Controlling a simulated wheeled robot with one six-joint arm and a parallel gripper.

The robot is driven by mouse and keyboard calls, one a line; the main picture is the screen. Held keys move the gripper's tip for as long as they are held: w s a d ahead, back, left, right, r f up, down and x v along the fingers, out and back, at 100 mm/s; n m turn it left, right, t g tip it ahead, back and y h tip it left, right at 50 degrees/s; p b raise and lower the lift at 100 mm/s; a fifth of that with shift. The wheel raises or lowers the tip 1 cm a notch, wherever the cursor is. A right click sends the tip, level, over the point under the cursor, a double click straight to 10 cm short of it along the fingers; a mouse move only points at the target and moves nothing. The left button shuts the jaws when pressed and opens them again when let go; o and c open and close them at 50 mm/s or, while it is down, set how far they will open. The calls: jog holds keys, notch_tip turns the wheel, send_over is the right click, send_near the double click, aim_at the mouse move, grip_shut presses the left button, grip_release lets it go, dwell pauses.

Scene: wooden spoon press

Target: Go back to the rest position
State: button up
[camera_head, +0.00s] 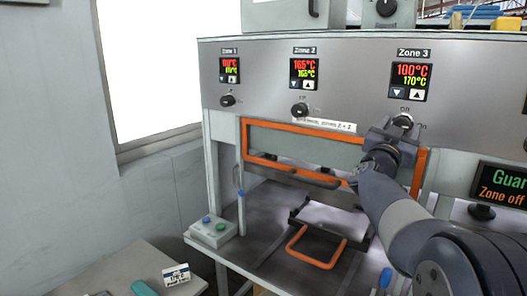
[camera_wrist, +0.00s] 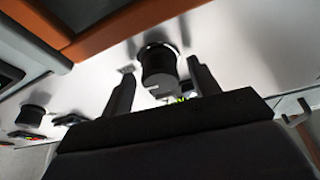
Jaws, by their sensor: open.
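My gripper (camera_head: 398,130) is raised at the press's front panel (camera_head: 350,75), just below and in front of the Zone 3 knob (camera_head: 403,121). In the wrist view the dark round knob (camera_wrist: 158,68) shows between my two open fingers, with a gap on each side. I cannot tell how deep the fingertips reach beside it. My gripper holds nothing. Above the knob, the Zone 3 display (camera_head: 410,81) reads 100°C in red and 170°C below. My arm reaches up from the lower right.
An orange-framed guard (camera_head: 300,130) spans the press opening, left of my gripper. Below it is a tray with an orange handle (camera_head: 290,246). A button box (camera_head: 211,231) stands at left. A sign reading "Zone off" (camera_head: 505,188) is at right. A side table (camera_head: 130,270) stands lower left.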

jog(key=n+t+y, duration=0.1)
jog(key=n+y, duration=0.1)
jog(key=n, duration=0.3)
jog(key=n+t+y, duration=0.1)
jog(key=n+y, duration=0.1)
jog(key=n, duration=0.3)
jog(key=s+n+t+y, duration=0.1)
jog(key=n+y, duration=0.1)
jog(key=n, duration=0.3)
